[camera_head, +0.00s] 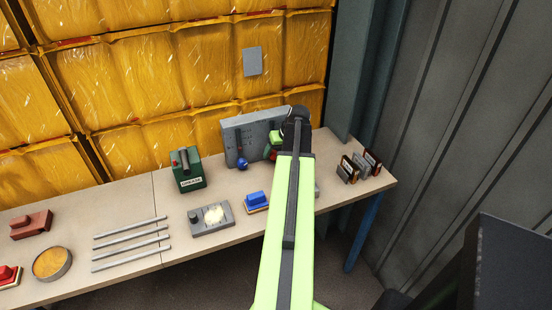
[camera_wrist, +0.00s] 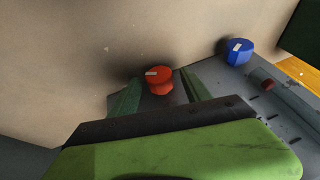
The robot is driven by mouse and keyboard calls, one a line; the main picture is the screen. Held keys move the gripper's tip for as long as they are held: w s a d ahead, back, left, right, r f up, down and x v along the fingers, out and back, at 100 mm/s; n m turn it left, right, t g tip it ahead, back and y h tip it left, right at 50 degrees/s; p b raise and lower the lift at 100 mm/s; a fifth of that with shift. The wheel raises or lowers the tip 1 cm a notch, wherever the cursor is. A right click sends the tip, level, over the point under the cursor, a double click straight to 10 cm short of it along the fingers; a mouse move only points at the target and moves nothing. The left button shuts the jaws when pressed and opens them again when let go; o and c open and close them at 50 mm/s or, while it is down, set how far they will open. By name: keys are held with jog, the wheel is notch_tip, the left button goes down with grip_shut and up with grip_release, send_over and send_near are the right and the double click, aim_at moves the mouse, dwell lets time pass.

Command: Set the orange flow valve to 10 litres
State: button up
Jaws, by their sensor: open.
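The orange-red valve knob (camera_wrist: 160,76) shows in the wrist view with a pale pointer mark on its top, pointing left in that view. My gripper (camera_wrist: 163,88) is open, with one green finger on each side of the knob. I cannot tell whether either finger touches it. The scale by this knob is hidden, so its setting cannot be read. In the head view my gripper (camera_head: 274,146) is in front of the grey panel (camera_head: 246,128), and the arm hides the panel's right part. A blue knob (camera_wrist: 238,50) sits apart from the gripper; it also shows in the head view (camera_head: 242,162).
A green box marked GREASE (camera_head: 188,172) stands left of the panel. A grey device (camera_head: 211,218) and a blue block (camera_head: 257,201) lie in front. Several rods (camera_head: 131,241) lie further left. Several dark blocks (camera_head: 360,165) stand at the right table end.

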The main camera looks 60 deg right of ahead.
grip_shut()
dwell(0.4)
jog(key=b, duration=0.1)
jog(key=t+y, duration=0.1)
jog(key=y+b, duration=0.1)
jog(key=shift+s+d+f+m+t+b, duration=0.2)
jog(key=shift+d+f+m+t+b, duration=0.1)
jog(key=shift+f+t, duration=0.1)
jog(key=shift+s+t+y+b, duration=0.1)
jog(key=shift+t+y+b, duration=0.5)
jog(key=shift+y+b, duration=0.45)
jog(key=shift+r+m+t+b, duration=0.15)
jog(key=shift+m+t+b, duration=0.15)
jog(key=shift+t+b, duration=0.1)
